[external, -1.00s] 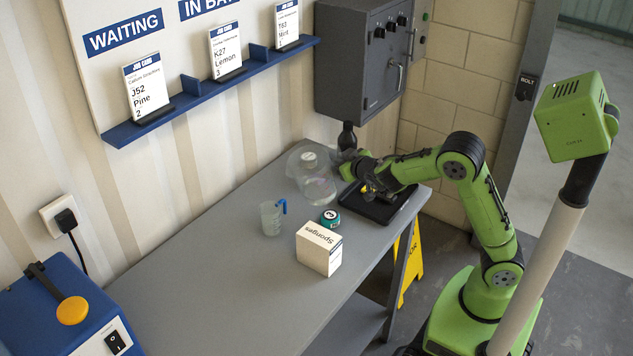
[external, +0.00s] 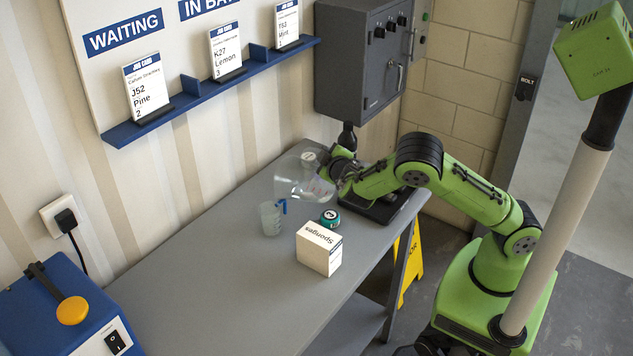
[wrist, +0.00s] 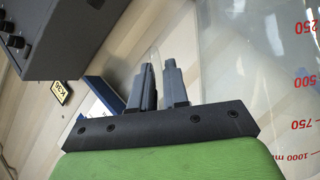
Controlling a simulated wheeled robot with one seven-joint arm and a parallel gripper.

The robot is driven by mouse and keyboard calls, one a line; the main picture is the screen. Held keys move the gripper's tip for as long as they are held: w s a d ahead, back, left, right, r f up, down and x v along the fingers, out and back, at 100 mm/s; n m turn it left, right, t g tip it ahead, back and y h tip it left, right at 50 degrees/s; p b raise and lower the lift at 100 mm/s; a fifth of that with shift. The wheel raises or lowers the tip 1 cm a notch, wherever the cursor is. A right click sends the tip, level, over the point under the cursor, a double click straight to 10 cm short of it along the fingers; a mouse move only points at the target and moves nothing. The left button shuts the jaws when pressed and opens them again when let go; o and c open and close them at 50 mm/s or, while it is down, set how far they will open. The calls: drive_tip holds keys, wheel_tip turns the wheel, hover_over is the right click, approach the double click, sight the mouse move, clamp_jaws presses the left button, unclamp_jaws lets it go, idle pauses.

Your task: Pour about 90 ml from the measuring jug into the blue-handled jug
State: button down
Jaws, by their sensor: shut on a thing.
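The measuring jug (external: 302,183) is large and clear. It is tilted, its mouth end to the left, and held above the bench. Its red scale (wrist: 303,80) shows on the right of the wrist view, with marks from 250 to 1000 ml. My gripper (external: 338,174) is shut on the measuring jug at its right side; the fingers (wrist: 158,85) show close together in the wrist view, the exact grip point unclear. The small blue-handled jug (external: 270,219) stands upright on the bench, below and left of the measuring jug, apart from it. No stream between the jugs is visible.
A teal round item (external: 329,218) and a white Sponges box (external: 319,250) stand right of the small jug. A black tray (external: 385,207) lies under my arm. A grey cabinet (external: 360,60) hangs behind. The bench's left half (external: 215,290) is clear.

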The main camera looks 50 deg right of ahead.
sight(307, 150)
drive_tip(key=shift+w+a+r+n+h+p, duration=0.2)
drive_tip(key=shift+a+r+n+p, duration=0.15)
drive_tip(key=shift+r+p, duration=0.4)
drive_tip(key=shift+w+a+r+n+h+p, duration=0.15)
drive_tip(key=shift+a+r+n+p, duration=0.25)
drive_tip(key=shift+p, duration=0.5)
drive_tip(key=shift+w+a+r+n+h+p, duration=0.2)
drive_tip(key=shift+a+r+n+p, duration=0.25)
drive_tip(key=shift+r+p, duration=0.35)
drive_tip(key=shift+w+a+r+n+h+p, duration=0.1)
drive_tip(key=shift+a+r+n+h+p, duration=0.3)
drive_tip(key=shift+p, duration=0.6)
drive_tip(key=shift+w+a+r+n+t+p, duration=0.15)
drive_tip(key=shift+w+a+r+n+p, duration=0.2)
drive_tip(key=shift+a, duration=0.3)
drive_tip(key=shift+w+a+r+n+t+p, duration=0.15)
drive_tip(key=shift+a+r, duration=0.25)
drive_tip(key=shift+a, duration=0.2)
idle(0.8)
